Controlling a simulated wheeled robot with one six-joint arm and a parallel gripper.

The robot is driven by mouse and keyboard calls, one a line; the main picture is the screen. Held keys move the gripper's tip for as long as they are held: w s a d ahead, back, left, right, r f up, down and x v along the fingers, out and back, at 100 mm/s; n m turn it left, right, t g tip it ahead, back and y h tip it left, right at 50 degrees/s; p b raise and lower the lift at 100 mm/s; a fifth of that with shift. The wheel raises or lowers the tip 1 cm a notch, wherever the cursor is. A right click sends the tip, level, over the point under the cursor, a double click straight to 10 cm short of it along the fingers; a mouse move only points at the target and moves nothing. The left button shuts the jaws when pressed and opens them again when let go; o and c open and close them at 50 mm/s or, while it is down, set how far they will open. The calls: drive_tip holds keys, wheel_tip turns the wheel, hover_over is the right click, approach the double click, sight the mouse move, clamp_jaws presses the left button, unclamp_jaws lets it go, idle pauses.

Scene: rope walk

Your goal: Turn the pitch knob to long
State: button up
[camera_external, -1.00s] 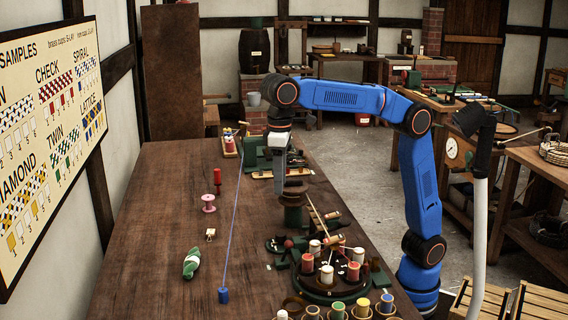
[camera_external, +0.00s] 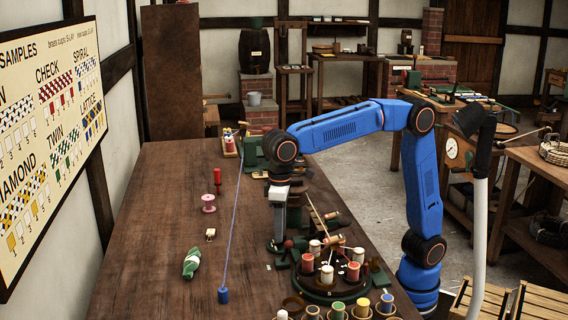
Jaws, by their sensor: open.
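My gripper (camera_external: 278,243) points straight down at the right-middle of the long wooden table. Its fingertips are low over a small dark green device (camera_external: 281,264), beside a dark red round part (camera_external: 289,244). The jaws look empty, and I cannot tell whether they touch the device. No label for pitch or long is readable, so I cannot tell for certain which part is the pitch knob. The gripper hides part of the device.
A round braiding stand (camera_external: 327,290) with several bobbins is close to the right. Several colored spools (camera_external: 362,307) stand at the front. A blue cord (camera_external: 232,215) runs down the table to a blue weight (camera_external: 223,295).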

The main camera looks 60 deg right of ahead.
drive_tip(key=shift+f, duration=0.45)
drive_tip(key=c, duration=1.1)
drive_tip(key=shift+o, duration=0.2)
drive_tip(key=shift+n, duration=0.3)
drive_tip(key=n, duration=0.3)
drive_tip(key=shift+n, duration=0.3)
drive_tip(key=shift+a+n, duration=0.1)
drive_tip(key=shift+n, duration=2.1)
